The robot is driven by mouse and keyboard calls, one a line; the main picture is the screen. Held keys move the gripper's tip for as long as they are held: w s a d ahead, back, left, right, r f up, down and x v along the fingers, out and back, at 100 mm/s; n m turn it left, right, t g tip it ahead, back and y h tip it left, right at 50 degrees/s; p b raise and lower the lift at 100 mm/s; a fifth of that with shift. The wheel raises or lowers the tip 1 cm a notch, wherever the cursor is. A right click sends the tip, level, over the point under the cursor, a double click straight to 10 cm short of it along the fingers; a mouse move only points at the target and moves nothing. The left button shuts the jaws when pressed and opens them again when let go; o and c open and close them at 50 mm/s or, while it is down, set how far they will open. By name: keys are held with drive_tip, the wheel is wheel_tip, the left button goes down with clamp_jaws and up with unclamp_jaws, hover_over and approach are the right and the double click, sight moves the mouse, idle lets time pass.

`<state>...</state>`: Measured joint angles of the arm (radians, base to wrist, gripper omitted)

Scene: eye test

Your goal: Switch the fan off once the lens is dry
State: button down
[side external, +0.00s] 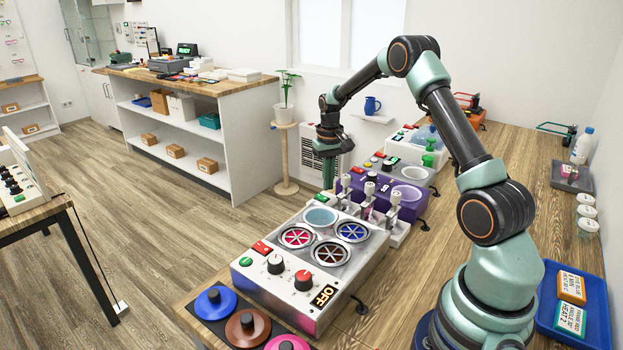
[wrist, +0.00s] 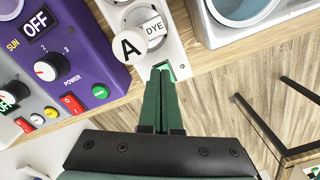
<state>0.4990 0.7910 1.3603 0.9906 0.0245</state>
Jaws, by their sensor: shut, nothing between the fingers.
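My gripper (side external: 328,180) hangs down at the left side of the purple unit in the side view. In the wrist view, my gripper (wrist: 165,72) has its two green fingers together, with nothing between them. The tips overlap a small green patch on a white stand whose labels read A and DYE (wrist: 154,28); I cannot tell whether they touch. The purple unit (wrist: 80,30) shows SUN, OFF and a POWER knob. A grey unit (side external: 420,178) stands behind it. No fan is labelled, so I cannot tell which unit it is. I cannot make out a lens.
A metal bath unit (side external: 345,283) with coloured round wells and an OFF display stands in front. A blue tray (side external: 590,318) with cards lies at right. Beyond the bench's left edge is open floor (side external: 130,220).

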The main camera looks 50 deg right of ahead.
drive_tip(key=shift+r, duration=1.95)
drive_tip(key=shift+r, duration=0.1)
drive_tip(key=s+a+r+n+t, duration=0.2)
drive_tip(key=s+a+r, duration=0.2)
drive_tip(key=a+r, duration=0.4)
drive_tip(key=s+a+r+n+t, duration=0.2)
drive_tip(key=s+a+r, duration=0.4)
drive_tip(key=a, duration=0.4)
drive_tip(key=s+a+n+t, duration=0.1)
drive_tip(key=s+a+n, duration=0.1)
drive_tip(key=s+a, duration=0.4)
drive_tip(key=shift+t, duration=0.3)
drive_tip(key=shift+a, duration=0.1)
